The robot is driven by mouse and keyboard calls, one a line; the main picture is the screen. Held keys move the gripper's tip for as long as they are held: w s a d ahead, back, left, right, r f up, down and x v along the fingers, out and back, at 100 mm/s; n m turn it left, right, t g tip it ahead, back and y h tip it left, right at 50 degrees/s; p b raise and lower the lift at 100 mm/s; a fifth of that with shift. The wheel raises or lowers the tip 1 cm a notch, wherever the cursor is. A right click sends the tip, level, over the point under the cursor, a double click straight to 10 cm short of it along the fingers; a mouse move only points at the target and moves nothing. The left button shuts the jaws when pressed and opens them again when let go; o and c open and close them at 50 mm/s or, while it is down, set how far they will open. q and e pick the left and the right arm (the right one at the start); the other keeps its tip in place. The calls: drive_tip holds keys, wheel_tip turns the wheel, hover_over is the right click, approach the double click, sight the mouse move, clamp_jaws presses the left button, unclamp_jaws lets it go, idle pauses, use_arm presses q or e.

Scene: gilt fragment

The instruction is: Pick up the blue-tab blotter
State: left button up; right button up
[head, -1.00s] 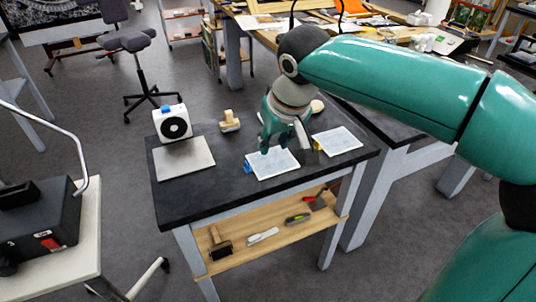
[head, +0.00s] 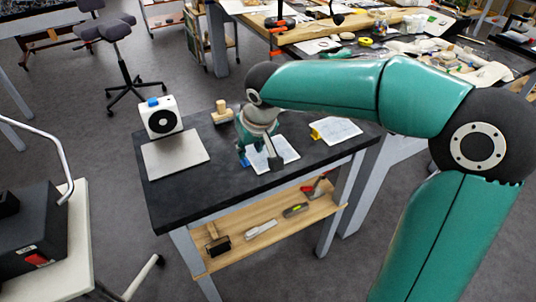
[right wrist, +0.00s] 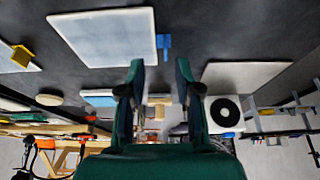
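The blue-tab blotter (head: 285,150) is a white sheet lying flat on the dark table top. Its blue tab (head: 243,159) sticks out on its left side. The right wrist view shows the blotter (right wrist: 105,35) with the blue tab (right wrist: 164,45) at its edge. My right gripper (head: 257,158) is above the tab side of the blotter and partly covers it in the head view. In the right wrist view its two fingers (right wrist: 158,70) are apart, with nothing held between them, and the tab appears just beyond the tips. My left gripper is not in view.
A second white sheet with a yellow tab (head: 338,130) lies to the right. A pale plate (head: 175,156), a white box with a black disc (head: 161,119) and a wooden block (head: 222,115) stand left and behind. A lower shelf (head: 230,240) holds several tools.

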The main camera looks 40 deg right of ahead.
sight(267, 151)
drive_tip(key=shift+w+a+x, duration=0.1)
drive_tip(key=shift+w+x, duration=0.05)
drive_tip(key=shift+x, duration=1.25)
drive_tip(key=shift+w+a+x, duration=0.15)
drive_tip(key=shift+w+x, duration=0.05)
drive_tip(key=shift+x, duration=1.2)
drive_tip(key=shift+r, duration=0.15)
clamp_jaws()
